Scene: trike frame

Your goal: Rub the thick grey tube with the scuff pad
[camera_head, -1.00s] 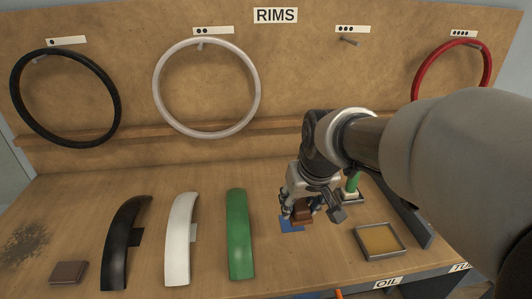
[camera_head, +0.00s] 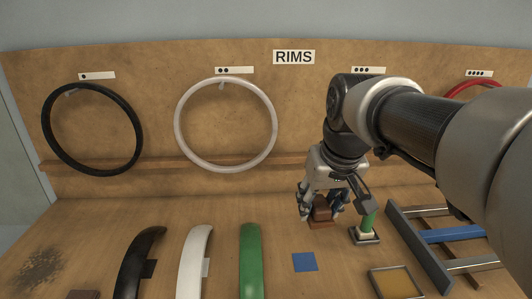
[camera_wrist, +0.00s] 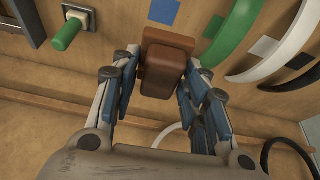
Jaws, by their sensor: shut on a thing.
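My gripper (camera_head: 321,203) is shut on a brown block (camera_head: 321,213), which I take to be the scuff pad. In the wrist view the block (camera_wrist: 164,68) sits between the blue-padded fingers (camera_wrist: 160,88) and shows two brown layers. It is away from the blue square (camera_head: 305,262) on the bench; its exact height is hard to tell. At the right is a rack (camera_head: 418,246) with two grey tubes, one at the back (camera_head: 420,211) and one nearer (camera_head: 470,266), and a blue tube (camera_head: 452,235) between them.
A shallow tray (camera_head: 396,283) lies in front of the rack. Black (camera_head: 140,262), white (camera_head: 195,262) and green (camera_head: 250,262) fenders lie left. Rims hang behind.

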